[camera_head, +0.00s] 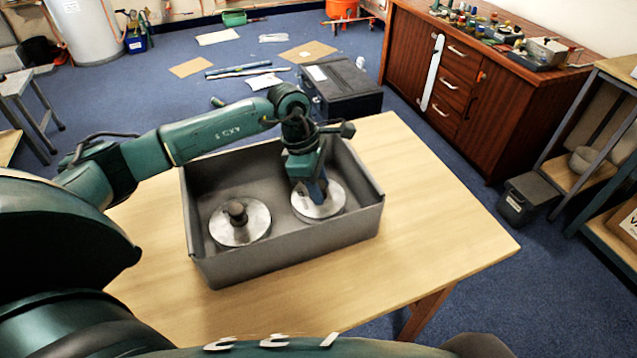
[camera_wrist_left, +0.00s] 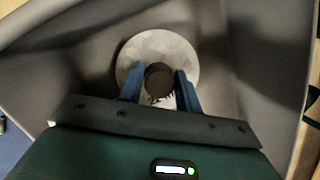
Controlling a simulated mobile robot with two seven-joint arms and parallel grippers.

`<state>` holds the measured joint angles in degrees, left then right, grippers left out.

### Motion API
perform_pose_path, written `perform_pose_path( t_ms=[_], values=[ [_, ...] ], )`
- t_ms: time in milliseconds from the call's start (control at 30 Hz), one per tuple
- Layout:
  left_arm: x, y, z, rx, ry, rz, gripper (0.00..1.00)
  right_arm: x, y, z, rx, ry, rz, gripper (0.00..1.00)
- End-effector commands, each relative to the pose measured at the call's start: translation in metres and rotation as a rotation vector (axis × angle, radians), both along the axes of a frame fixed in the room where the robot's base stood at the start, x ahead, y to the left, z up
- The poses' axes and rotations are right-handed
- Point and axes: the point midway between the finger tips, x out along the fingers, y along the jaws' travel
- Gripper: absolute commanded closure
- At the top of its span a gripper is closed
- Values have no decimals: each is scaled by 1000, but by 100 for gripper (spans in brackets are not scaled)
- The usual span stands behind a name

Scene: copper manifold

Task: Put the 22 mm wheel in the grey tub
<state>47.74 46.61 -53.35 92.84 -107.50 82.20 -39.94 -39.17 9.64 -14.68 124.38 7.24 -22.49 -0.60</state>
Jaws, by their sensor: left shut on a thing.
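The grey tub (camera_head: 310,242) stands on the wooden table. Inside its left half a silvery disc-shaped wheel (camera_head: 228,233) lies flat with a dark knob upright at its middle. A second silvery wheel (camera_head: 331,208) is in the right half, also with a dark knob. My left gripper (camera_head: 318,194) reaches down into the tub over this second wheel. In the left wrist view its blue fingers (camera_wrist_left: 159,88) are shut on the knob of this wheel (camera_wrist_left: 150,46). I cannot tell whether this wheel touches the tub floor. My right gripper is not in view.
The table (camera_head: 440,225) is bare to the right of the tub. The tub's walls stand around my left gripper. A dark box (camera_head: 340,95) is on the floor behind the table. A wooden cabinet (camera_head: 480,100) with items on top stands at the back right.

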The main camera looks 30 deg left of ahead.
Motion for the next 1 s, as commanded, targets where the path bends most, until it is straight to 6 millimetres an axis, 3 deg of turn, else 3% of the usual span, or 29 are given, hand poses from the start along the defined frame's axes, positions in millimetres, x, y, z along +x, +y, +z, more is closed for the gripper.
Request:
perform_pose_path(
  t_ms=[133,167,400,767,1000],
  values=[
    [0,0,-3,-2,-1,0,99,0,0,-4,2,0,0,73],
    [0,0,-3,0,0,0,65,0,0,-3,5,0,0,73],
    [0,0,-2,0,0,0,46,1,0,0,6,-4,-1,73],
    [0,1,4,-1,-1,0,44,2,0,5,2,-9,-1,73],
    [-2,13,47,0,-6,2,44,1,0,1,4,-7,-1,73]
  ],
)
